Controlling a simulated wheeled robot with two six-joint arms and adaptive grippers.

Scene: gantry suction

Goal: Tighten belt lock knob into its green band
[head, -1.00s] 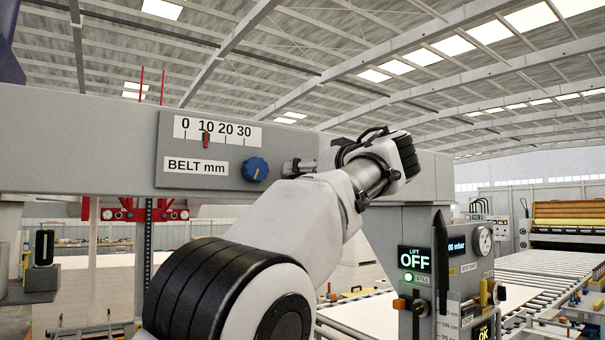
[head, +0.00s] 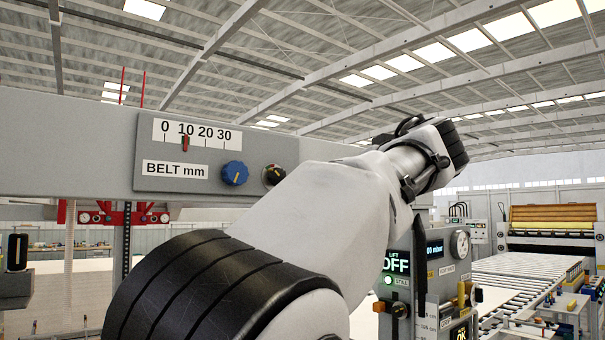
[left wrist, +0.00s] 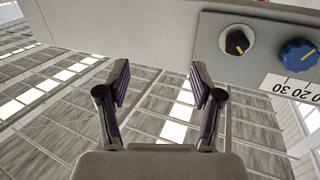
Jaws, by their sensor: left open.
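A small black knob (head: 273,175) with an orange pointer mark sits on the grey BELT mm panel, right of the larger blue knob (head: 235,173). I take the black one for the belt lock knob. In the left wrist view, the black knob (left wrist: 237,40) and blue knob (left wrist: 297,55) are at upper right. The black knob's coloured bands are too small to read. My left gripper (left wrist: 160,75) is open and empty, its fingers apart and off to the side of the black knob. In the head view my arm hides it. My right gripper is not in view.
The panel's scale (head: 195,133) has a red marker near 10. My arm fills the lower middle of the head view. A grey control post (head: 408,262) with an OFF display stands to the right, with a roller conveyor (head: 520,275) beyond it.

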